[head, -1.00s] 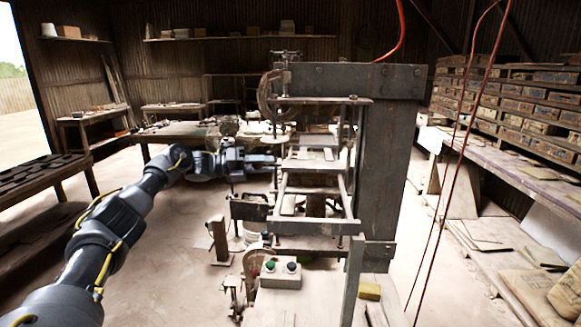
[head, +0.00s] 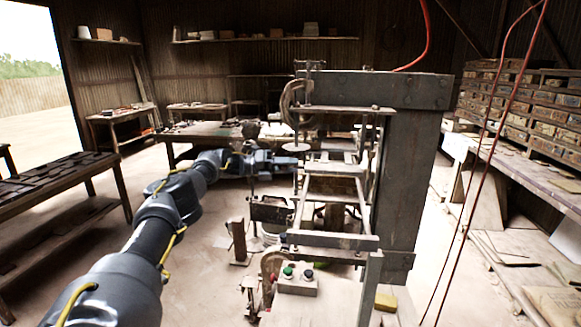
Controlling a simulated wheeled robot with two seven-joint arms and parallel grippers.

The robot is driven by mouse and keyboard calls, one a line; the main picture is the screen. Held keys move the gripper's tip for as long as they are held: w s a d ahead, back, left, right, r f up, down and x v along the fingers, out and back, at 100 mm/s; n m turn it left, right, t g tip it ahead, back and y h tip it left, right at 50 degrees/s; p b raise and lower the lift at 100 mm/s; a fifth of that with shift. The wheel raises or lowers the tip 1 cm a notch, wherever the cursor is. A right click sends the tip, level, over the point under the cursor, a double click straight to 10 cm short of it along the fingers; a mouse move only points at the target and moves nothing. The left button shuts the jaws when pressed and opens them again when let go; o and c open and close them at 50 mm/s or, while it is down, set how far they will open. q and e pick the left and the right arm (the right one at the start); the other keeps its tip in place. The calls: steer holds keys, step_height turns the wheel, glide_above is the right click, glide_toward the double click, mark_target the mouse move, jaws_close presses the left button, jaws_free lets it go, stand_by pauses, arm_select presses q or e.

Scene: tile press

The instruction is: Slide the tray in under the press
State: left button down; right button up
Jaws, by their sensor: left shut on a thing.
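The press (head: 408,160) is a tall grey steel frame right of centre, with a heavy top beam and a lower open frame of rails. A flat, pale tray (head: 335,169) appears to lie level on the rails, below the upper plate, partly hidden by the press's bars. My left gripper (head: 293,162) reaches in from the left at the tray's left edge. It is shut on the tray, though its fingertips are small and partly hidden by the press's front post. My right gripper is out of view.
A control box (head: 297,280) with green and dark buttons stands in front of the press. A bench (head: 70,180) is at left, a work table (head: 205,130) behind, and racks of bricks (head: 530,105) at right. Red cables (head: 490,130) hang at right.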

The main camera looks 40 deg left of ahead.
arm_select(q)
steer(key=c, duration=1.1)
jaws_free()
steer(key=shift+w, duration=0.1)
steer(key=shift+o, duration=0.2)
steer(key=shift+s+a+f+b, duration=0.1)
steer(key=shift+s+a+b, duration=0.25)
steer(key=shift+s, duration=0.05)
steer(key=b+v, duration=0.3)
steer(key=v, duration=0.6)
steer(key=shift+s+a, duration=0.25)
steer(key=shift+c, duration=0.2)
